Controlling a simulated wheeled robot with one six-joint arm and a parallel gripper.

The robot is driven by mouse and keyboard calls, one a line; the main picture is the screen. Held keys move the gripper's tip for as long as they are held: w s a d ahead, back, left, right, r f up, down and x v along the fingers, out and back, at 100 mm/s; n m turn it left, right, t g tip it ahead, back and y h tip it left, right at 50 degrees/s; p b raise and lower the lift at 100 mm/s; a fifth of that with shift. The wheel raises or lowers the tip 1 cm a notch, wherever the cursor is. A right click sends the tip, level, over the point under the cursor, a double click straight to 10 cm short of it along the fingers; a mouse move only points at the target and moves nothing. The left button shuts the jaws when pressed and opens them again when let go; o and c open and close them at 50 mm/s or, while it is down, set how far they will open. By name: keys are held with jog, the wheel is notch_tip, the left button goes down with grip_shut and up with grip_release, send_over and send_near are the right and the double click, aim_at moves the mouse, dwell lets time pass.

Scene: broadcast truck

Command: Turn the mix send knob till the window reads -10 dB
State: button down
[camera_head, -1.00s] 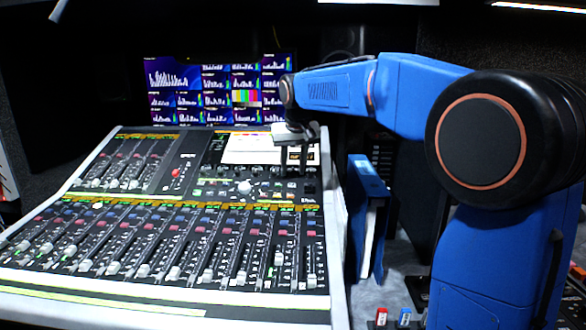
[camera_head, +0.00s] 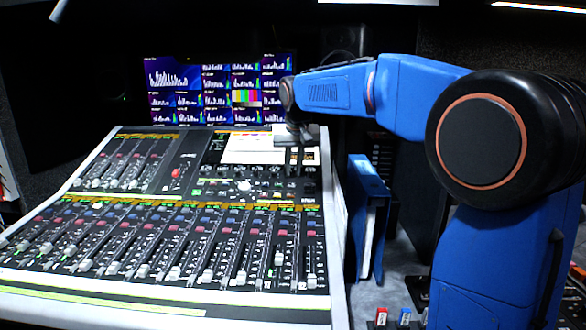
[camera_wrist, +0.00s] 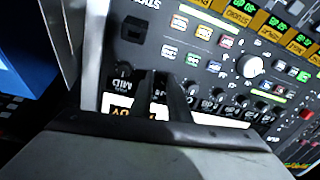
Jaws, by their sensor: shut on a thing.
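My gripper (camera_wrist: 162,88) points down at the upper right of the mixing console (camera_head: 80,300). In the wrist view its two dark fingers are close together, shut on a small knob that they mostly hide. In the head view my gripper (camera_head: 297,158) is beside two small windows with amber figures. In the wrist view a lit window (camera_wrist: 118,108) with amber characters shows beside the fingers. It is partly covered and upside down, and I cannot read its value for sure.
A large white knob (camera_wrist: 250,66) and a row of small dark knobs stand nearby on the panel. A square black part (camera_wrist: 134,29) stands up from it. Blue binders (camera_head: 367,190) stand right of the console. Screens (camera_head: 215,90) are behind.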

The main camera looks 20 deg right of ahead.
jog(key=shift+m, duration=2.2)
jog(key=c, duration=1.7)
grip_release()
jog(key=shift+s, duration=0.1)
jog(key=v, duration=1.7)
jog(key=shift+s+a, duration=0.1)
jog(key=shift+s, duration=0.25)
jog(key=shift+s, duration=0.1)
